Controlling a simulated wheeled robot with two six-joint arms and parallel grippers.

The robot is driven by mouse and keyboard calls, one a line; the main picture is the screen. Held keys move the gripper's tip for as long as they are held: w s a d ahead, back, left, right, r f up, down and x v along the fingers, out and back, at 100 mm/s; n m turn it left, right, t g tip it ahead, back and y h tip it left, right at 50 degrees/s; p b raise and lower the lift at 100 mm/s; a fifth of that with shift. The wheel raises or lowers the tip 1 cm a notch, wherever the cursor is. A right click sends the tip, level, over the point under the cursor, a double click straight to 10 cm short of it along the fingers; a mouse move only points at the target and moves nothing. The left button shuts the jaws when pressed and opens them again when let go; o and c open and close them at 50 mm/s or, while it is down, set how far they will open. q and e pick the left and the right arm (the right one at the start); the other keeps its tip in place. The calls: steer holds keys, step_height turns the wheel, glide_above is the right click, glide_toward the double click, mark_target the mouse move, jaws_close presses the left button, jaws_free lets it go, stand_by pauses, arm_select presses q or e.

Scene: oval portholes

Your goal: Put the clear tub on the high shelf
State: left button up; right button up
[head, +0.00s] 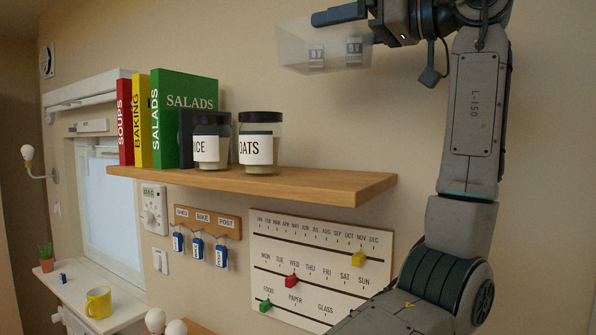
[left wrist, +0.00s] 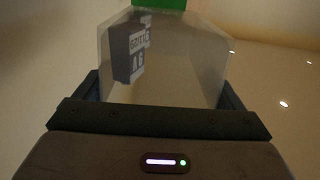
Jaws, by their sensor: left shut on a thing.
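The clear tub (head: 297,48) is in the air at the top of the head view, above and right of the jars on the wooden shelf (head: 290,185). Two small dark labelled objects (head: 353,51) show inside it. My left gripper (head: 345,18) is shut on the tub near its upper edge; part of the gripper is cut off by the frame top. In the left wrist view the tub (left wrist: 190,65) sits between the two fingers (left wrist: 160,92), with dark labelled blocks (left wrist: 127,50) in it. The tub is apart from the shelf. My right gripper is not in view.
On the shelf stand several books (head: 185,115), a rice jar (head: 210,148) and an oats jar (head: 259,150). The shelf's right end is bare. Below hang labelled keys (head: 197,247) and a calendar board (head: 320,262). A window (head: 108,200) is at left.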

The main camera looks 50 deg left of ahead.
arm_select(q)
steer(key=shift+w+f, duration=0.25)
steer(key=shift+f, duration=0.05)
steer(key=f+p, duration=0.1)
steer(key=f, duration=0.3)
steer(key=f+p, duration=0.2)
steer(key=f, duration=0.2)
steer(key=f+p, duration=0.2)
steer(key=f, duration=0.3)
steer(key=shift+s+f, duration=0.1)
steer(key=shift+s, duration=0.15)
steer(key=shift+f+p, duration=1.1)
steer(key=shift+f, duration=0.95)
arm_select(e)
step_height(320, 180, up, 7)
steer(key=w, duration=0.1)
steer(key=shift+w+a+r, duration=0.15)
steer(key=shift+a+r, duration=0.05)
